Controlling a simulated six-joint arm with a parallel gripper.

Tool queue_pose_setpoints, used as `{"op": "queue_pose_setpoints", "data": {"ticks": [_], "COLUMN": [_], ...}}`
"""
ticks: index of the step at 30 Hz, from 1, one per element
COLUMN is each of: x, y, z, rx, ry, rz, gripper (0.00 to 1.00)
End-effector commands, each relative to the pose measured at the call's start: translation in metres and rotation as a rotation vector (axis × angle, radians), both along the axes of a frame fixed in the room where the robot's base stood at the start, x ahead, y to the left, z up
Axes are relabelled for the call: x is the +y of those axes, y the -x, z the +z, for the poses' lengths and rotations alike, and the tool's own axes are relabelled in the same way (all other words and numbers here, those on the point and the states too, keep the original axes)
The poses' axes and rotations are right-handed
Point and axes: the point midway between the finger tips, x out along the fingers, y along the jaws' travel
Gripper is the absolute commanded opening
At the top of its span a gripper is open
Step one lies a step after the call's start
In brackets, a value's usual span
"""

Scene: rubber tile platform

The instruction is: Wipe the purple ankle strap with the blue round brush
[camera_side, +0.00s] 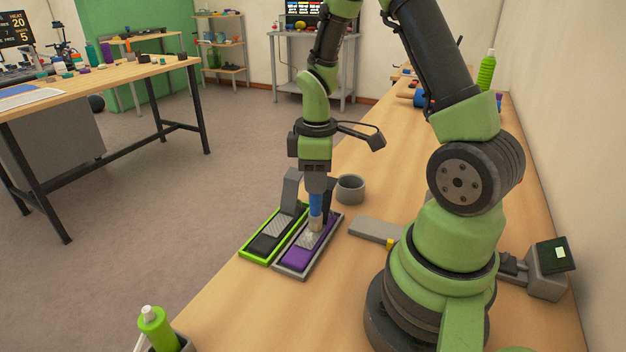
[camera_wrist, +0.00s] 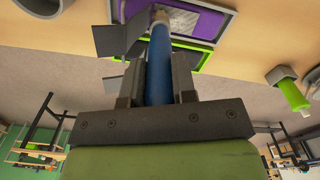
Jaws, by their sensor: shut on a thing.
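The purple ankle strap (camera_side: 297,256) lies in a grey-rimmed tray on the wooden table in the side view, with a pale patch on its middle. It also shows at the top of the wrist view (camera_wrist: 198,22). My gripper (camera_side: 315,190) points down over this tray and is shut on the blue round brush (camera_side: 315,205). The brush's blue handle (camera_wrist: 158,65) runs up between the fingers in the wrist view. Its pale head is down at the pale patch on the strap and seems to touch it. The bristle tips are hard to make out.
A green-rimmed tray (camera_side: 245,252) with a black strap lies just left of the purple one. A grey cup (camera_side: 350,188) stands behind, to the right. A grey flat block (camera_side: 373,230) lies to the right. A green bottle (camera_side: 157,328) stands at the front left.

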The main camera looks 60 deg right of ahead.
Motion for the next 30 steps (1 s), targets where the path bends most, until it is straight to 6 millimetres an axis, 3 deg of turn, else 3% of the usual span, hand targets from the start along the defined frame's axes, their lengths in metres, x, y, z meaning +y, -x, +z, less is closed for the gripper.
{"op": "queue_pose_setpoints", "data": {"ticks": [11, 30], "x": [0.001, 0.023], "y": [0.000, 0.000], "z": [0.000, 0.000], "rx": [0.000, 0.000], "ry": [0.000, 0.000], "rz": [0.001, 0.000], "gripper": [0.00, 0.00]}}
